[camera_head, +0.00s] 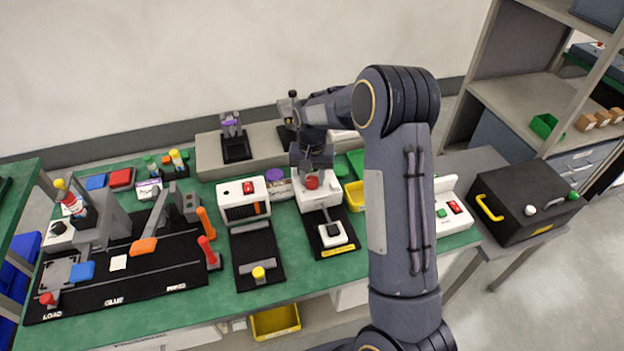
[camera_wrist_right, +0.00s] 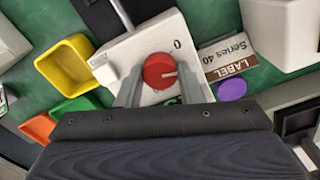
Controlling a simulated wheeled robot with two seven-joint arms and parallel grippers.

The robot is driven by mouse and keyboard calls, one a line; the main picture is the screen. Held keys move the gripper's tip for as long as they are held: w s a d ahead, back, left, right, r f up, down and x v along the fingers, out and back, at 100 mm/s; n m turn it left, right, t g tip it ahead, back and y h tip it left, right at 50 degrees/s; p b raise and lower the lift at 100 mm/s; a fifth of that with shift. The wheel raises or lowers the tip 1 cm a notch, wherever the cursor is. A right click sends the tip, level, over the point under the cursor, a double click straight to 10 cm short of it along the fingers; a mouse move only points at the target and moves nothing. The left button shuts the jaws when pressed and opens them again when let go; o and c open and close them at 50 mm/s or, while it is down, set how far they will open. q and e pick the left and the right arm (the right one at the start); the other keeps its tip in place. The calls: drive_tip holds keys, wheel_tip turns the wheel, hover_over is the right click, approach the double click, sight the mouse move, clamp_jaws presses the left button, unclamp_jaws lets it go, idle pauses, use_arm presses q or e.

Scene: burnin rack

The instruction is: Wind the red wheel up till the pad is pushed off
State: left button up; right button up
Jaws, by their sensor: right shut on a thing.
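My right gripper (camera_head: 313,170) reaches down over the device and is shut on the wheel, with a grey finger on each side. A metal rod runs from the device toward a white block with a black top (camera_head: 334,231) on a black base. I cannot tell if this is the pad. My left gripper is out of view.
A yellow bin (camera_wrist_right: 66,62) is close by in the wrist view. My right arm hides part of the bench to the right.

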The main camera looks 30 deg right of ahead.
drive_tip(key=m, duration=0.4)
drive_tip(key=shift+m, duration=0.3)
drive_tip(key=m, duration=0.5)
drive_tip(key=shift+r, duration=0.1)
drive_tip(key=m+p, duration=0.1)
drive_tip(key=m, duration=0.4)
drive_tip(key=shift+m+p, duration=0.35)
drive_tip(key=shift+m, duration=0.05)
drive_tip(key=shift+m+p, duration=0.9)
drive_tip(key=shift+m, duration=1.7)
drive_tip(key=o, duration=1)
